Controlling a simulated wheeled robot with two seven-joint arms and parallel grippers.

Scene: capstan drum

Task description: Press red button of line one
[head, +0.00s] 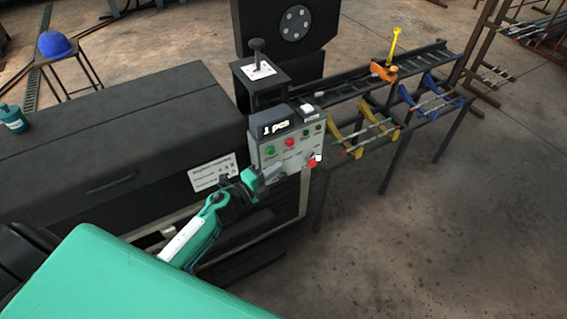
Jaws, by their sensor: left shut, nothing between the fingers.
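A grey control panel (284,161) stands at the near end of the machine in the middle of the head view. A display (276,128) at its top left reads "1 pcs". A red button (289,143) sits on the upper part of the panel, with a green button (269,151) to its left. A larger red knob (312,163) is at the lower right. My left gripper (277,172) is shut and empty in front of the lower part of the panel, below the red button. It hides part of the lower panel; contact cannot be told. My right gripper is not in view.
A dark machine housing (110,130) fills the left. A black lever (257,52) stands on a box above the panel. A roller rack (400,85) with blue and yellow brackets extends right. A blue helmet (54,44) lies on a stool. The floor at right is clear.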

